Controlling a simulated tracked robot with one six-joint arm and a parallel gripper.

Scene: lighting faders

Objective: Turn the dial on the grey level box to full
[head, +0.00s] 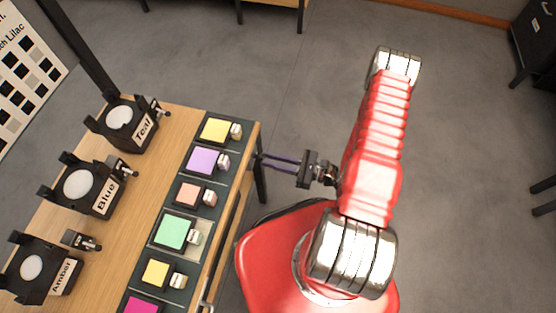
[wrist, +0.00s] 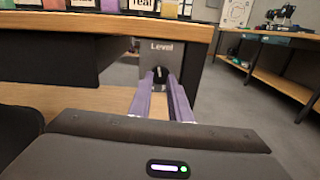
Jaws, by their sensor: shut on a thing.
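The grey level box (wrist: 186,55) hangs below the front edge of the table in the wrist view, with the word "Level" on its face. Its dial (wrist: 160,71) is small and sits low on that face, between my fingertips. My gripper (wrist: 160,76) has two purple fingers that point straight at the box and are shut on the dial. The dial's setting is too small to read. In the head view my gripper (head: 261,157) reaches left to the table's right edge, and the box and dial are hidden there.
The wooden table (head: 165,180) carries lamps marked Teal (head: 126,122), Blue (head: 85,188) and Amber (head: 35,268). A row of coloured tiles with faders (head: 182,192) runs along its near side. A dark table leg (wrist: 210,65) stands right of the box.

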